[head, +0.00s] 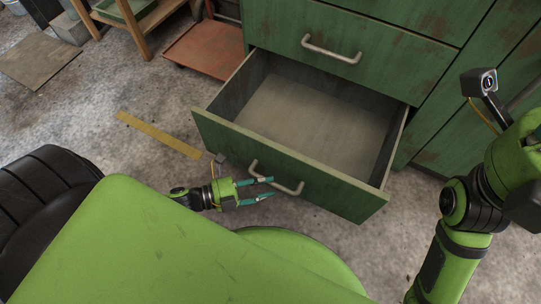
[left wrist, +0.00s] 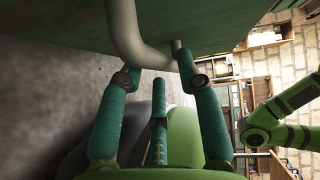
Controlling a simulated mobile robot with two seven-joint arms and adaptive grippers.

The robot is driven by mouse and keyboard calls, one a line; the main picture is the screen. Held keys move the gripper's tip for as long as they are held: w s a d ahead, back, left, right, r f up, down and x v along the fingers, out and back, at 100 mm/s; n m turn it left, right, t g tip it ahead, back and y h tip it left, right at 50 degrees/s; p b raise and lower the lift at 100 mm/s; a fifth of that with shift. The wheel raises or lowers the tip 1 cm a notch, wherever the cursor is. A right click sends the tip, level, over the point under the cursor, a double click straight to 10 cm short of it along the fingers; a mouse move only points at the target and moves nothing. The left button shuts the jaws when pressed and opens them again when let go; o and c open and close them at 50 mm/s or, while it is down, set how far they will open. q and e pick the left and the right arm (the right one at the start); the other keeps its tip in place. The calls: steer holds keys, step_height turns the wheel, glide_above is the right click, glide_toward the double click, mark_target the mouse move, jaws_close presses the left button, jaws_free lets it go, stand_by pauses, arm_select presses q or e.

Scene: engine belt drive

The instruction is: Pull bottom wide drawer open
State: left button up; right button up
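The bottom wide drawer (head: 310,185) is green, worn and pulled well out, its interior empty. Its curved metal handle (head: 292,189) is on the front panel and shows close up in the left wrist view (left wrist: 128,35). My left gripper (head: 268,188) is at the handle, low in front of the drawer. In the left wrist view its teal fingers (left wrist: 160,72) are spread apart, with the handle just beyond and between the tips. I cannot tell whether they touch it. My right arm stands at the right of the head view; its fingers do not show.
The green cabinet (head: 385,45) has a shut drawer with a handle (head: 331,48) above. A yellow strip (head: 158,134) lies on the concrete floor to the left. A red low platform (head: 207,48) and a wooden stand (head: 140,22) are further back.

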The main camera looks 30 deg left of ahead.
arm_select(q)
steer(key=v, duration=0.9)
steer(key=shift+s+a, duration=0.15)
steer(key=shift+a, duration=0.15)
steer(key=shift+r, duration=0.1)
